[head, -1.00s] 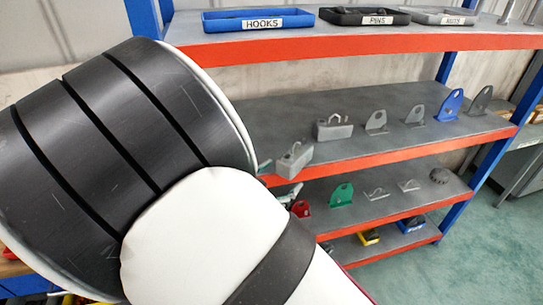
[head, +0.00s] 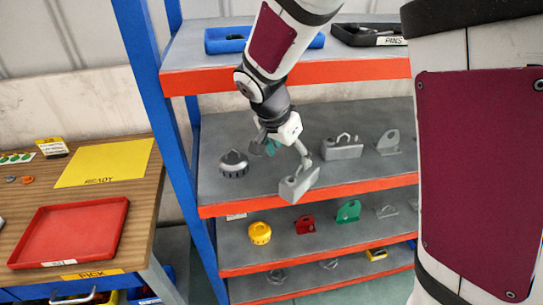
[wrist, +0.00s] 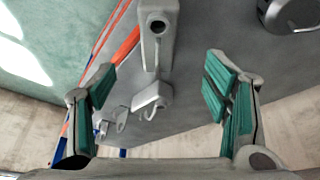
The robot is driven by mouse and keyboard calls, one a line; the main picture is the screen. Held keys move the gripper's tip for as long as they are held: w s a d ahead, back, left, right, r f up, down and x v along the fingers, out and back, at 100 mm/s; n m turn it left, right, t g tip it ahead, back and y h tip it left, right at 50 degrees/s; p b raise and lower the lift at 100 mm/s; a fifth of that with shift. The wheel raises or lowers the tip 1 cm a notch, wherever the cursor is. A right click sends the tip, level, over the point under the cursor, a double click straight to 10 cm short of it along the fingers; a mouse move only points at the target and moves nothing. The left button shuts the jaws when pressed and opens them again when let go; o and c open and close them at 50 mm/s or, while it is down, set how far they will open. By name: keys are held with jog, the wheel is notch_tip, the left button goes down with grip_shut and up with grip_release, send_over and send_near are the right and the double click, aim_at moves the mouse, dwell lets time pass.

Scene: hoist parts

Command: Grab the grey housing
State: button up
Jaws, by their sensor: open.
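A grey block-shaped housing with a hook-like top (head: 299,184) stands at the front edge of the middle shelf in the head view. In the wrist view the same grey block (wrist: 156,45), with a round hole, lies ahead between the fingers. A similar grey block (head: 342,148) stands behind it to the right and shows smaller in the wrist view (wrist: 152,94). My gripper (head: 285,156) is over the middle shelf, just above and behind the front block. Its green-padded fingers (wrist: 158,88) are open and empty. I cannot tell whether a finger touches the block.
A grey domed part (head: 233,164) stands left of my gripper. Grey brackets (head: 388,142) stand to the right. The lower shelf holds yellow, red and green parts (head: 348,211). A blue shelf post (head: 150,110) and a wooden table with a red tray (head: 72,232) are at left.

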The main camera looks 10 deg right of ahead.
aim_at(299, 175)
jog(key=x, duration=0.7)
jog(key=shift+w+f, duration=0.1)
jog(key=shift+f, duration=0.2)
jog(key=x, duration=0.5)
jog(key=shift+d+p, duration=0.3)
jog(key=shift+d+f, duration=0.1)
jog(key=shift+f, duration=0.3)
jog(key=c, duration=1.6)
jog(key=shift+w, duration=0.1)
grip_shut()
jog(key=shift+r, duration=0.15)
